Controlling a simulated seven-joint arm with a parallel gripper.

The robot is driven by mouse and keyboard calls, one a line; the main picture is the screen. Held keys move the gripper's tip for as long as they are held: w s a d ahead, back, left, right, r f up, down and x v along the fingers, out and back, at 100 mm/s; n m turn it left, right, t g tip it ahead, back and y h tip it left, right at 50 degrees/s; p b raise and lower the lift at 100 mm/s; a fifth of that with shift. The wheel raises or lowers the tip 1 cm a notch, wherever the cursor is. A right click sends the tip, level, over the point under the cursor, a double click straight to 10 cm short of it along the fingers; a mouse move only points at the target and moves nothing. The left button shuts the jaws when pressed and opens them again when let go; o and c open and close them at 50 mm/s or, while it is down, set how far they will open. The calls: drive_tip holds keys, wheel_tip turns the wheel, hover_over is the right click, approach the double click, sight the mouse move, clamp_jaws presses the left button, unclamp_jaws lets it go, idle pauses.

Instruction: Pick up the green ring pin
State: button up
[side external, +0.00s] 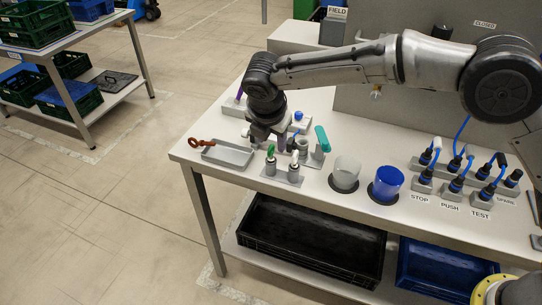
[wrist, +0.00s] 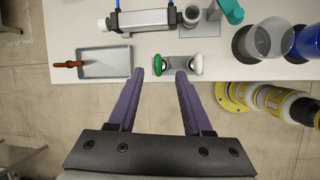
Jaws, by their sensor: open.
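The green ring pin (side external: 271,151) stands in the left socket of a small grey two-socket holder (side external: 282,174) near the table's front edge. A white pin (side external: 294,157) stands in the socket to its right. In the wrist view, the green ring pin (wrist: 159,62) lies between the lines of my two purple fingers, just beyond the tips, and the white pin (wrist: 195,63) is just right of the right fingertip. My gripper (wrist: 160,73) is open and empty. In the side view my gripper (side external: 272,140) hangs behind and above the holder, its fingers partly hidden.
A grey tray (side external: 228,154) with a brown-red tool (side external: 205,142) stands left of the holder. A teal-handled item (side external: 322,138), a clear cup (side external: 345,172) and a blue cup (side external: 386,183) stand to the right. Cable plugs (side external: 455,182) are farther right.

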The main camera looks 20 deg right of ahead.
sight(271, 146)
drive_tip(key=x, duration=0.5)
drive_tip(key=shift+w, duration=0.25)
clamp_jaws()
